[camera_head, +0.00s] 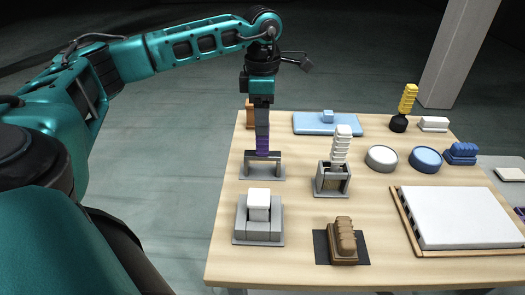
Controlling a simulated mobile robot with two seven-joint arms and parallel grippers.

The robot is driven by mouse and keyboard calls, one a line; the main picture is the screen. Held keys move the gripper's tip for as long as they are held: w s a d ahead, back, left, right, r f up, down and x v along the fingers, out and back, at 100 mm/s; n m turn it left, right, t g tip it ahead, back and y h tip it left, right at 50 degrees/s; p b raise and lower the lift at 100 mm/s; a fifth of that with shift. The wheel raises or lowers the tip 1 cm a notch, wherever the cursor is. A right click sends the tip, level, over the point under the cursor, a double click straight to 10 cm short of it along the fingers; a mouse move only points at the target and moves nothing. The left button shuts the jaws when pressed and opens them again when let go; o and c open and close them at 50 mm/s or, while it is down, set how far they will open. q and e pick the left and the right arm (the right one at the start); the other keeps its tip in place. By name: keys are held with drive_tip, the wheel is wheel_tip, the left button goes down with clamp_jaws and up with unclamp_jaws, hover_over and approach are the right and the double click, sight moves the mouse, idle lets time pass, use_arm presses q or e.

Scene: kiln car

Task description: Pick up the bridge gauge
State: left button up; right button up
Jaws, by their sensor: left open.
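The bridge gauge looks to be the grey arch-shaped piece (277,162) standing on a flat grey plate at the left of the wooden table. My left gripper (262,151) comes down from above with its purple fingertips pointing at the crossbar of this arch. The fingers are open, seen edge-on, right at or just above the bar. I cannot tell whether they touch it. The arch stands upright on its plate. My right gripper is not in view.
A grey block with a white top (258,205) stands in front of the arch. A grey holder with a ribbed white piece (340,147) is to its right. A brown ribbed piece (345,237), a white slab (465,215) and a blue board (310,124) also lie on the table (290,273).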

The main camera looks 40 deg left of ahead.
sight(263, 148)
use_arm(q)
wheel_tip(263, 148, down, 2)
drive_tip(key=shift+f, duration=0.2)
clamp_jaws()
idle(0.5)
drive_tip(key=shift+r, duration=0.1)
